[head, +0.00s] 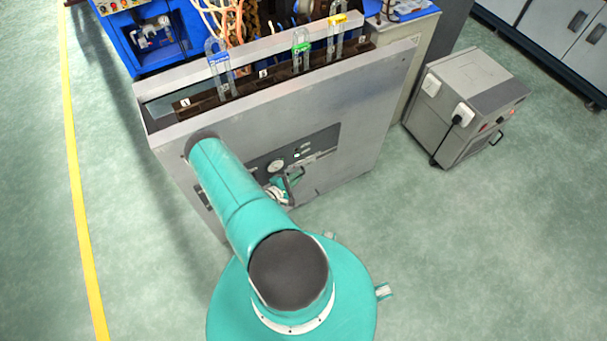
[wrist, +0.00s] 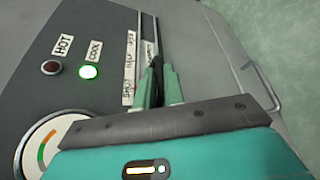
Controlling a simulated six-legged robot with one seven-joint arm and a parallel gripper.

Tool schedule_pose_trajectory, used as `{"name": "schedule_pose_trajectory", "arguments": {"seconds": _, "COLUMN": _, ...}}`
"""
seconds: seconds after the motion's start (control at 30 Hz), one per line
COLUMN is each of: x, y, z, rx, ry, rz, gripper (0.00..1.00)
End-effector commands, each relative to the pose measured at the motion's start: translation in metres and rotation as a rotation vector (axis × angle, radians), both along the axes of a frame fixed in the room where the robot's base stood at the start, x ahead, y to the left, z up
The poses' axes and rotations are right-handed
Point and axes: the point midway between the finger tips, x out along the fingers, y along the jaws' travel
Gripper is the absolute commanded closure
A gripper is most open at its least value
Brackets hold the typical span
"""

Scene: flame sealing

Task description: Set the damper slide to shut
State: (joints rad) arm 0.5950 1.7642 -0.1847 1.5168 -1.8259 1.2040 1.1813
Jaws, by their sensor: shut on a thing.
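The damper slide is a narrow upright track (wrist: 148,35) on the dark control panel (wrist: 80,35) in the wrist view. A pale label strip (wrist: 130,60) beside it appears to read SHUT, HALF and OPEN, with SHUT at the lower end. My gripper (wrist: 160,80) has its green fingers closed around the slide's dark knob (wrist: 156,64), next to the lower part of the strip. The fingers hide part of the knob, so its exact setting is unclear. In the head view my gripper (head: 281,190) is at the cabinet front, and the slide is hard to make out.
A grey wheeled unit (head: 465,105) stands right.

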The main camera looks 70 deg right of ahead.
Motion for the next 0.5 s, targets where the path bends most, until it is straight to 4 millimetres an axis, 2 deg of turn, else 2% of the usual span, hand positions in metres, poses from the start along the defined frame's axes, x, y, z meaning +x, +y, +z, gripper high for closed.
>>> {"name": "schedule_pose_trajectory", "arguments": {"seconds": 0.33, "x": 0.0055, "y": 0.0062, "z": -0.0018, "rx": 0.006, "ry": -0.002, "rz": 0.004, "gripper": 1.00}}
{"name": "schedule_pose_trajectory", "arguments": {"seconds": 0.37, "x": 0.0058, "y": 0.0063, "z": -0.0018, "rx": 0.006, "ry": -0.003, "rz": 0.004, "gripper": 0.87}}
{"name": "schedule_pose_trajectory", "arguments": {"seconds": 0.4, "x": 0.0058, "y": 0.0062, "z": -0.0018, "rx": 0.006, "ry": -0.002, "rz": 0.004, "gripper": 0.80}}
{"name": "schedule_pose_trajectory", "arguments": {"seconds": 0.47, "x": 0.0053, "y": 0.0057, "z": -0.0015, "rx": 0.004, "ry": -0.003, "rz": 0.004, "gripper": 0.68}}
{"name": "schedule_pose_trajectory", "arguments": {"seconds": 0.5, "x": 0.0049, "y": 0.0052, "z": -0.0013, "rx": 0.004, "ry": -0.003, "rz": 0.004, "gripper": 0.68}}
